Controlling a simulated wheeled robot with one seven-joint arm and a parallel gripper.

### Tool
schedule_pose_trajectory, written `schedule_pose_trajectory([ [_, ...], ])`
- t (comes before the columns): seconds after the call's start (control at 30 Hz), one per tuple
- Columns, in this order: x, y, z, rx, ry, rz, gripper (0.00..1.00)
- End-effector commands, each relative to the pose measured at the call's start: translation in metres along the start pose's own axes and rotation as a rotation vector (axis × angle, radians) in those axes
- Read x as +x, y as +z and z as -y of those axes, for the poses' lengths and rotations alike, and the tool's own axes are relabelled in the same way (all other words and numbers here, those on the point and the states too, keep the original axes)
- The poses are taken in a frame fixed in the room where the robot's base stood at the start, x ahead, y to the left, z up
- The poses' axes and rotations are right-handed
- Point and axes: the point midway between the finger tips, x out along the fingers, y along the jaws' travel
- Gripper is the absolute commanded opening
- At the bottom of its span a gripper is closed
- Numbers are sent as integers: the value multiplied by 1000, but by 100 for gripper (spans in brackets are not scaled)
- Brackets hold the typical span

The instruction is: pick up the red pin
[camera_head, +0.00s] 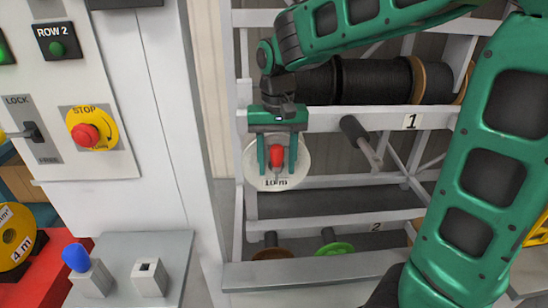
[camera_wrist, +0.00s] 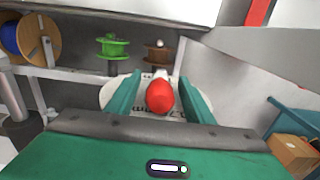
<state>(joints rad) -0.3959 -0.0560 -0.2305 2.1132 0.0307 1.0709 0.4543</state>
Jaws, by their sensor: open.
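The red pin (camera_head: 277,155) shows its rounded red head between the two green fingers of my gripper (camera_head: 277,158) in the head view. In the wrist view the red pin (camera_wrist: 160,97) is between my gripper's fingers (camera_wrist: 160,98), with a visible gap on either side. The fingers are open around it. What the pin's lower part sits in is mostly hidden by its head.
A rack (camera_head: 320,119) holds black reels (camera_head: 375,80) on the upper row; green (camera_head: 335,248) and brown reels sit low. A grey bar (camera_head: 362,143) juts out near shelf label 1. At left, a control panel (camera_head: 80,95) and a blue-topped pin (camera_head: 76,257) on a grey block stand close.

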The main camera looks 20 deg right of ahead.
Motion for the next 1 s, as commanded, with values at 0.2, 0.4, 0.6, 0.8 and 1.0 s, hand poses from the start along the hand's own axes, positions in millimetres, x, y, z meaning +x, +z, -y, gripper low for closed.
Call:
schedule_pose_trajectory([
  [0.2,7,0,0,1,0,0,48],
  [0.4,7,0,0,1,0,-1,29],
  [0.6,7,0,0,1,0,-1,4],
  [0.8,6,0,0,0,0,-1,4],
  [1.0,-3,-1,1,-1,-1,-3,4],
])
